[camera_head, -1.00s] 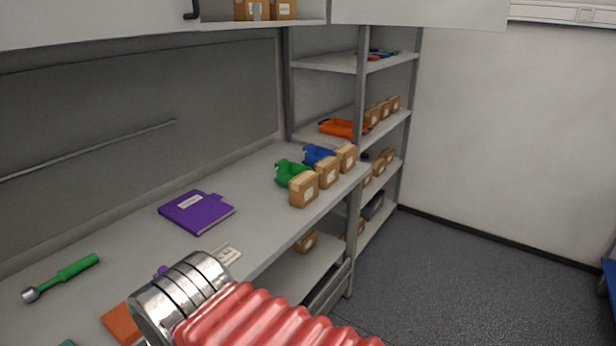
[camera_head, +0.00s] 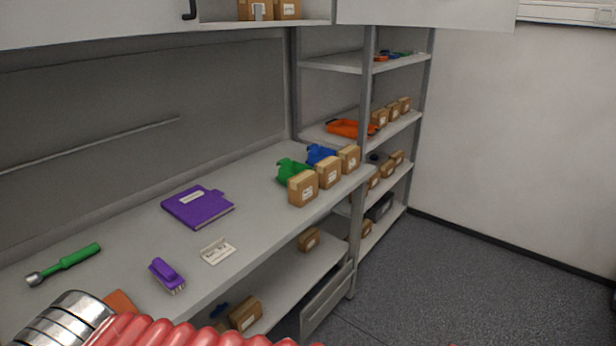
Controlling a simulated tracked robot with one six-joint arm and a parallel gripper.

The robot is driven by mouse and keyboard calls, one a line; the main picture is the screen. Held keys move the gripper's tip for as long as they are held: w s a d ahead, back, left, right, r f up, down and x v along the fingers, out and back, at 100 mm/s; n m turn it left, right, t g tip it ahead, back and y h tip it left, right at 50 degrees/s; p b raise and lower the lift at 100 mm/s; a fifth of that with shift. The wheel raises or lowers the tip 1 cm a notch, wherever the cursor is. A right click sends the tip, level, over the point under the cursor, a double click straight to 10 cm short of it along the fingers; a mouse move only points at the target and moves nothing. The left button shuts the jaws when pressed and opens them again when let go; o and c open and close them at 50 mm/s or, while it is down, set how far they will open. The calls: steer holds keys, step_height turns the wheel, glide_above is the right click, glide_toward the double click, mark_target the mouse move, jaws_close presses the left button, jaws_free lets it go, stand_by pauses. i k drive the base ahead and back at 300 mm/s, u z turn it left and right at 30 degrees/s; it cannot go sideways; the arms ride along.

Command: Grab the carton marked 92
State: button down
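Several cartons with white labels are in view, and the numbers are too small to read, so I cannot tell which is marked 92. Three stand in a row at the bench's right end: a near one (camera_head: 303,188), a middle one (camera_head: 329,173) and a far one (camera_head: 349,159). Others stand on the rack's middle shelf (camera_head: 392,112), on its lower shelf (camera_head: 387,169), on the shelf under the bench (camera_head: 245,313) and in the overhead cabinet (camera_head: 286,9). My arm, with a silver collar and red ribbed sleeve, crosses the bottom left. My gripper is out of view.
The grey bench (camera_head: 120,240) holds a purple binder (camera_head: 197,207), a purple brush-like item (camera_head: 167,275), a white card (camera_head: 217,251), a green-handled tool (camera_head: 65,262), and green (camera_head: 292,172) and blue bins (camera_head: 320,153). An orange tray (camera_head: 349,129) is on the rack. Floor at right is clear.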

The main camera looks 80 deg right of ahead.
mark_target(329, 168)
steer(key=u, duration=0.4)
steer(key=k, duration=1.8)
steer(key=z, duration=1.85)
steer(key=i, duration=0.1)
steer(key=z, duration=0.3)
